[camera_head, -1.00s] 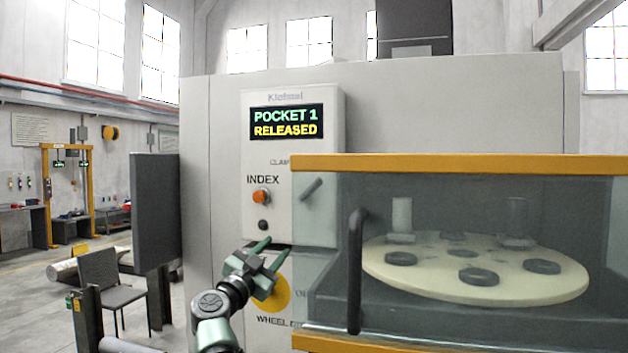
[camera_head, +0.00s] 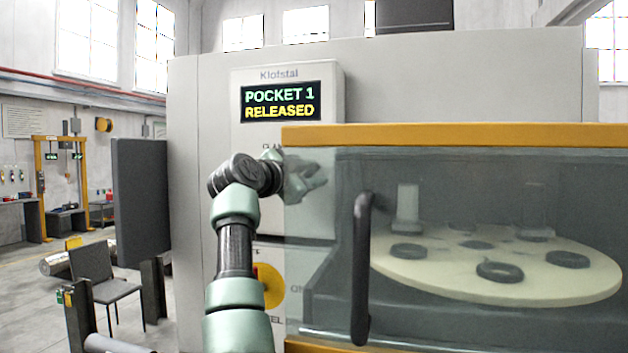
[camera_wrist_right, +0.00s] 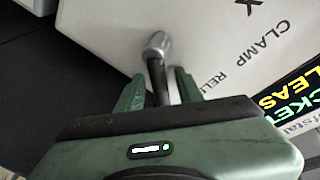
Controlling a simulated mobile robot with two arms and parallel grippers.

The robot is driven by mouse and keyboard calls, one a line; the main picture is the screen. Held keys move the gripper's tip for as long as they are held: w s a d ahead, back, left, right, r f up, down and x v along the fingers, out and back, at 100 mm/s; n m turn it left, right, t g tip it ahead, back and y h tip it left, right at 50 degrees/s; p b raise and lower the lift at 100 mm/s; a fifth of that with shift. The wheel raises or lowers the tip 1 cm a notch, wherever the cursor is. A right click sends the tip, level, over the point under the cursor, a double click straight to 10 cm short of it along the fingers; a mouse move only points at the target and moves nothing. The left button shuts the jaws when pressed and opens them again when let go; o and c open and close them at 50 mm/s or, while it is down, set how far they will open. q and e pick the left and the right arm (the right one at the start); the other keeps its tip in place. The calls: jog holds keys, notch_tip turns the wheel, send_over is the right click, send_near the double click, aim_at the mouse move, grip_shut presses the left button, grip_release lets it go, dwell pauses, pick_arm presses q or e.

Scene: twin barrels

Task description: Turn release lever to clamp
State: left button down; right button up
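The release lever shows in the right wrist view as a dark handle (camera_wrist_right: 158,82) on a round metal hub (camera_wrist_right: 158,45), beside the printed words CLAMP and RELEASE. My right gripper (camera_wrist_right: 160,85) is open, its two green fingers on either side of the handle with a gap visible. In the head view my right gripper (camera_head: 312,182) is at the control panel (camera_head: 238,155), seen through the clear guard, and it hides the lever. The display (camera_head: 280,101) reads POCKET 1 RELEASED. My left gripper is not in view.
A clear guard with a yellow top rail (camera_head: 450,135) and dark vertical handle (camera_head: 361,270) stands right of my arm. Behind it is a pale round wheel (camera_head: 440,275) with several dark rings. A yellow disc (camera_head: 272,285) is below the panel. A dark slab (camera_head: 140,200) stands left.

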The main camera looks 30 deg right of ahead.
jog(key=shift+s+r, duration=0.1)
jog(key=shift+r, duration=0.05)
jog(key=shift+s+a+r, duration=0.15)
jog(key=shift+s, duration=0.15)
jog(key=c, duration=0.8)
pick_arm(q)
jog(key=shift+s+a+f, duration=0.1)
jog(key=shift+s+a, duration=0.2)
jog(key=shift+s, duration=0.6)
pick_arm(e)
grip_shut()
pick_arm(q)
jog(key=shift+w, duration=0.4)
